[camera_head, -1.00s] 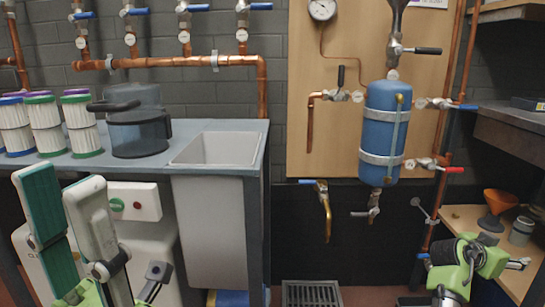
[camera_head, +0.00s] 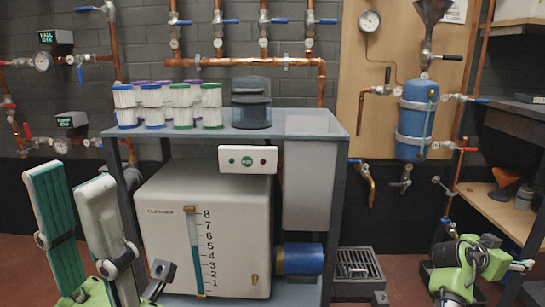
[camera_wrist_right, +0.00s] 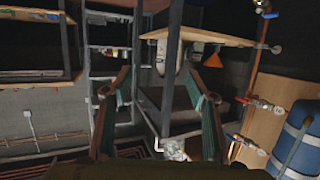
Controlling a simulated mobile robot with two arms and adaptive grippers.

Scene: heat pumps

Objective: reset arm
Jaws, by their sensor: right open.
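My left gripper (camera_head: 68,182) stands at the lower left of the head view. Its two green-padded fingers point upward, apart, with nothing between them.
A bench (camera_head: 300,125) with filters (camera_head: 182,105) and a dark canister (camera_head: 251,103) stands over a white cleaner tank (camera_head: 165,235). A blue cylinder (camera_head: 417,118) hangs on a wooden panel. An orange funnel (camera_head: 504,184) sits on the right shelf. A floor grate (camera_head: 358,265) lies below.

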